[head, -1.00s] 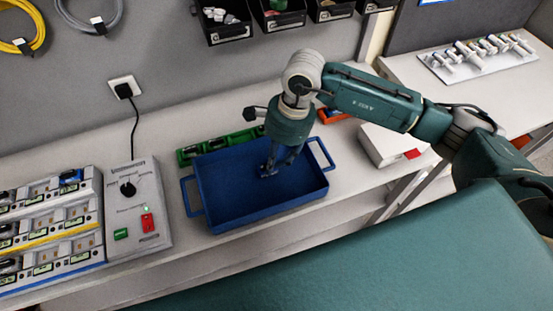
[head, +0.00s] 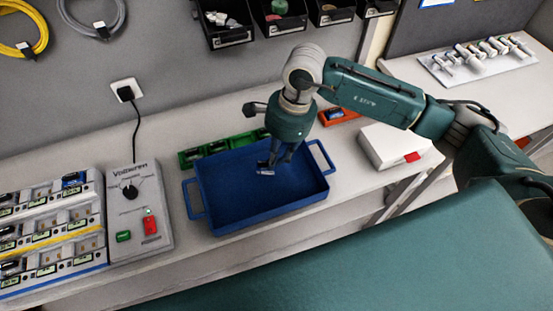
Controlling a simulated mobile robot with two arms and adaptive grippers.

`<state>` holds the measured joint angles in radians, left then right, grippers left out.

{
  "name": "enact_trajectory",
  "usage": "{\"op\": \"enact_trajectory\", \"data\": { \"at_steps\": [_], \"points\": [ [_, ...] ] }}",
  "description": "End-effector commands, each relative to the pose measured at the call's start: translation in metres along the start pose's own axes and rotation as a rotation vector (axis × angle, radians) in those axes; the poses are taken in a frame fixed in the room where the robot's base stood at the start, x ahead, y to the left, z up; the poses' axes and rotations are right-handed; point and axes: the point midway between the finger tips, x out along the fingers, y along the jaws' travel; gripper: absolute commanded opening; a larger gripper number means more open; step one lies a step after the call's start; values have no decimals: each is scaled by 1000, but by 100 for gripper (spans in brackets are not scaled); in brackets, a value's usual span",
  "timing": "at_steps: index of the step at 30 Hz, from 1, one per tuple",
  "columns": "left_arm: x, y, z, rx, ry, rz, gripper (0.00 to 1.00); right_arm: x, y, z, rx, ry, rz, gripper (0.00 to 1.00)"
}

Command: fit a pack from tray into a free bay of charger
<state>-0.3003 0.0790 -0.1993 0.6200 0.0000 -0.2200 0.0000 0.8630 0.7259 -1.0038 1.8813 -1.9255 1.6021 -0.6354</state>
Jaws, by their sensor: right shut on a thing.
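The blue tray (head: 228,217) stands on the bench in the middle of the head view. My right gripper (head: 267,168) points down over the tray, shut on a small pack (head: 266,172) of which only a light and dark end shows. I see no other pack in the tray, though the arm hides part of it. The charger (head: 52,232) is at the left edge, with rows of bays. Some bays hold dark packs, and a blue-topped pack (head: 73,180) sits at its upper right. Several bays look empty. My left gripper is out of view.
A grey control box (head: 140,225) with a knob stands between charger and tray. A green rack (head: 205,152) lies behind the tray. An orange holder (head: 338,116) and a white box (head: 388,147) are to the right. Black bins (head: 225,25) hang above.

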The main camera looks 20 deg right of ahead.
Motion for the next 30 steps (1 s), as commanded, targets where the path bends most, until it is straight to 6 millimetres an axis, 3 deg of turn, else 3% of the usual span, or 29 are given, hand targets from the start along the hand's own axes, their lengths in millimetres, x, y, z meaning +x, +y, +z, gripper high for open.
{"op": "enact_trajectory", "data": {
  "at_steps": [18,30],
  "points": [
    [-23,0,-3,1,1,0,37,-52,-1,10,-1,0,-2,0],
    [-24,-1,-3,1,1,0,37,-56,0,11,1,0,-1,0]
  ]
}}
